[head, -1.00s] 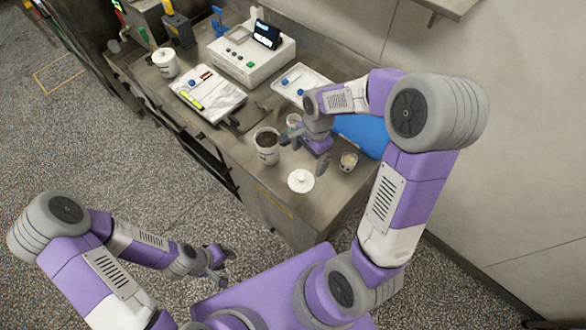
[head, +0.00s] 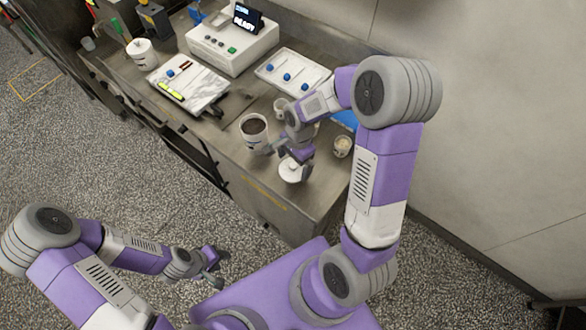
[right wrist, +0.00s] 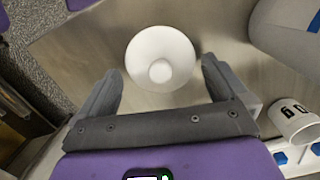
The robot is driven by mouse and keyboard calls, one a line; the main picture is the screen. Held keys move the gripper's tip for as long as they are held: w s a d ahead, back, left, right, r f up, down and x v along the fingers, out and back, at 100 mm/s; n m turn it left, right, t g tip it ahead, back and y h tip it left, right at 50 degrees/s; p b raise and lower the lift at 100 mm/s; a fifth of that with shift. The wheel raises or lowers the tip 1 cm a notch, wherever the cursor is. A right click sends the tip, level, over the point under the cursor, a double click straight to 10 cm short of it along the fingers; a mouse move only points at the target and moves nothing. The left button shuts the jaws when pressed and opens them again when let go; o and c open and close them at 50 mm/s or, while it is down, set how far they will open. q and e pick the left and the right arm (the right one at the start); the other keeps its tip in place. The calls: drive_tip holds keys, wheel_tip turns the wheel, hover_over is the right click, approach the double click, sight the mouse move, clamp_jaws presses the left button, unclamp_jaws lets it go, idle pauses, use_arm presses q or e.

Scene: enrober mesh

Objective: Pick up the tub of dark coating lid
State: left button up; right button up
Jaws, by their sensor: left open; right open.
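The white round lid (head: 292,171) with a raised knob lies on the steel bench near its front end. It also shows in the right wrist view (right wrist: 160,60), just beyond and between the fingertips. The open tub of dark coating (head: 254,130) stands beside it, with dark contents visible. My right gripper (head: 293,157) is open over the lid and partly covers it in the head view; its fingers show apart in the right wrist view (right wrist: 160,80). Whether they touch the lid I cannot tell. My left gripper (head: 216,265) is open and empty, away from the bench.
A small cup (head: 342,146) stands right of my right gripper, and another cup (head: 281,106) behind it. A white tray with blue-knobbed pieces (head: 265,70), a white machine (head: 225,50), a board with a yellow marker (head: 205,92) and a white tub (head: 141,52) stand farther back.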

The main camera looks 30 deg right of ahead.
drive_tip(key=shift+f, duration=0.6)
drive_tip(key=c, duration=0.8)
drive_tip(key=shift+o, duration=0.2)
drive_tip(key=shift+r, duration=0.1)
